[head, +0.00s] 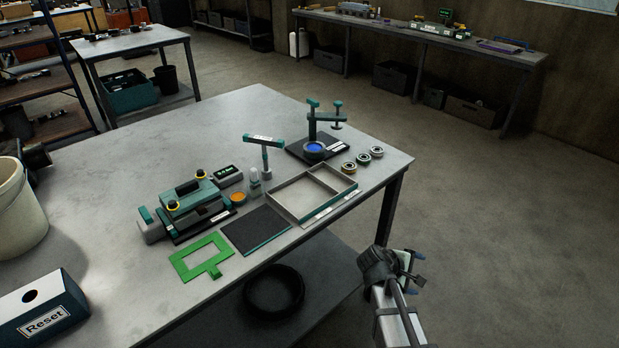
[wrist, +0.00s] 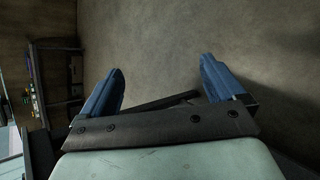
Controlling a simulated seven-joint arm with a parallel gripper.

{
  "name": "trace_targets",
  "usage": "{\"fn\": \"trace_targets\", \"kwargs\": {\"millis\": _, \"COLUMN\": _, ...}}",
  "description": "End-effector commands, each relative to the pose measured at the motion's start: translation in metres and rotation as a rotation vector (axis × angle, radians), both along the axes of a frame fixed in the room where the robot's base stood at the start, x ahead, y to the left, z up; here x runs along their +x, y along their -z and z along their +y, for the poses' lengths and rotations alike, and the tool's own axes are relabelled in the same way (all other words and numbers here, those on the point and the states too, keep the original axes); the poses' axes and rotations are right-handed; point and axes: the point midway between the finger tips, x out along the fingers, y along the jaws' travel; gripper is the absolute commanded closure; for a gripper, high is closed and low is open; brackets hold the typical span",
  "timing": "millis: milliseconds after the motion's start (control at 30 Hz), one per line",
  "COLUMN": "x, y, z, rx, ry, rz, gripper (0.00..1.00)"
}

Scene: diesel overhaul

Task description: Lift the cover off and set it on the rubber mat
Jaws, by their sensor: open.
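A teal cover (head: 190,199) with a dark handle and two yellow-ringed knobs sits on a grey and teal engine unit (head: 152,231) at the left of the table. The black rubber mat (head: 256,232) lies flat to the right of the unit, near the table's front edge, and is bare. My gripper (head: 413,271) is beyond the table's front right edge, well apart from the cover and mat. In the wrist view its two blue fingers (wrist: 160,82) are spread with nothing between them; only floor shows there.
A green frame (head: 202,258) lies left of the mat. An empty shallow tray (head: 285,209), a teal T-shaped tool (head: 264,150), a stand with a blue disc (head: 315,149) and small round tins (head: 362,159) are to the right. A Reset box (head: 42,310) stands front left.

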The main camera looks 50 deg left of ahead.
Motion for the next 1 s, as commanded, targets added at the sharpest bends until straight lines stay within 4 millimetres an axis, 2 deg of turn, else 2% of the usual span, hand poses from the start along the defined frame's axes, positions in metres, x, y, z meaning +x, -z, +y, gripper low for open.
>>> {"fn": "trace_targets", "kwargs": {"millis": 33, "x": -0.004, "y": -0.022, "z": 0.028, "rx": -0.012, "ry": -0.057, "rz": -0.035, "gripper": 0.04}}
{"fn": "trace_targets", "kwargs": {"millis": 200, "x": -0.027, "y": -0.093, "z": 0.102, "rx": -0.065, "ry": -0.224, "rz": -0.15, "gripper": 0.04}}
{"fn": "trace_targets", "kwargs": {"millis": 300, "x": -0.045, "y": -0.134, "z": 0.141, "rx": -0.087, "ry": -0.304, "rz": -0.212, "gripper": 0.04}}
{"fn": "trace_targets", "kwargs": {"millis": 500, "x": -0.083, "y": -0.195, "z": 0.2, "rx": -0.079, "ry": -0.399, "rz": -0.286, "gripper": 0.04}}
{"fn": "trace_targets", "kwargs": {"millis": 733, "x": -0.123, "y": -0.239, "z": 0.252, "rx": 0.037, "ry": -0.419, "rz": -0.268, "gripper": 0.04}}
{"fn": "trace_targets", "kwargs": {"millis": 1000, "x": -0.178, "y": -0.263, "z": 0.318, "rx": 0.335, "ry": -0.315, "rz": -0.049, "gripper": 0.04}}
